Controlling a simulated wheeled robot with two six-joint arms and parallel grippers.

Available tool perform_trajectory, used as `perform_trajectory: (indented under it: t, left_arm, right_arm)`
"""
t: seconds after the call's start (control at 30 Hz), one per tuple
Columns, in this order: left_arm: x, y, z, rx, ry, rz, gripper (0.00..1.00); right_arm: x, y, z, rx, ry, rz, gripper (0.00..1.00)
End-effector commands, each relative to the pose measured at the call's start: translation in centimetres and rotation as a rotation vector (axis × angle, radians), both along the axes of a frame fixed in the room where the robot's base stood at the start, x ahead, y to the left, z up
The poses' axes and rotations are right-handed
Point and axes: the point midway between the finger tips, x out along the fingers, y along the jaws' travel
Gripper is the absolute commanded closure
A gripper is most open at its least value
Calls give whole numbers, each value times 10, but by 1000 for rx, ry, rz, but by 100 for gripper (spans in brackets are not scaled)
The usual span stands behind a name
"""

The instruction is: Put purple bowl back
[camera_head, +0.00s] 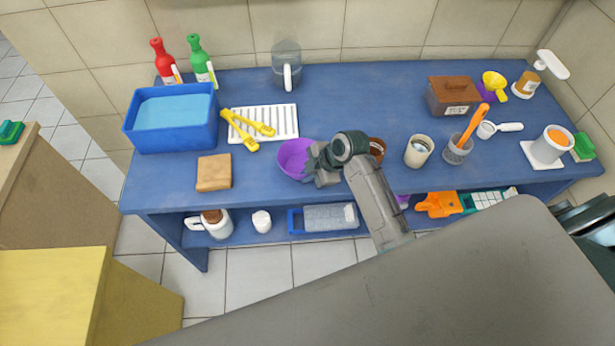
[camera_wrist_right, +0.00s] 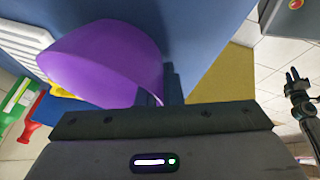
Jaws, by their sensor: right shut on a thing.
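The purple bowl (camera_head: 293,158) is at the front edge of the blue table, left of my right gripper (camera_head: 318,163). My right gripper is shut on the bowl's right rim. In the right wrist view the bowl (camera_wrist_right: 105,62) fills the upper left, tilted in the picture, with its rim at the dark fingers (camera_wrist_right: 172,88). Whether the bowl touches the tabletop I cannot tell. A dark arm end, seemingly my left gripper (camera_wrist_right: 296,88), shows small at the right edge of the wrist view; its opening is unclear.
Left of the bowl are a sponge (camera_head: 214,172), yellow tongs (camera_head: 246,129), a white drying rack (camera_head: 286,119) and a blue water basin (camera_head: 129,124). A brown bowl (camera_head: 377,150) and cups (camera_head: 418,151) stand to the right.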

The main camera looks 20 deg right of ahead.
Motion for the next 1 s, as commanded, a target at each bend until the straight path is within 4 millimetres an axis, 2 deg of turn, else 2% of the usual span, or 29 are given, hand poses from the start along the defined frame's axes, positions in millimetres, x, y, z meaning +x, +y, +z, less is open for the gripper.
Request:
perform_trajectory:
  t: [0.27,0.3,0.37,0.4,0.73,0.87,1.0]
  left_arm:
    - [2,0,0,0,-2,0,72]
    - [2,0,0,0,-3,0,72]
    - [2,0,0,0,-3,0,72]
    - [2,0,1,0,-3,0,72]
    - [3,0,0,0,-5,0,72]
    - [3,0,-4,0,-5,0,72]
    - [3,0,-10,0,-5,0,72]
  right_arm:
    - [0,0,-3,0,0,0,100]
    - [0,0,-2,0,0,0,86]
    - [0,0,-2,0,0,0,74]
    - [0,0,-2,0,0,0,72]
    - [-1,-2,5,-1,-2,0,72]
    - [-7,-12,22,-4,-5,0,72]
    - [-17,-26,48,-5,-5,1,72]
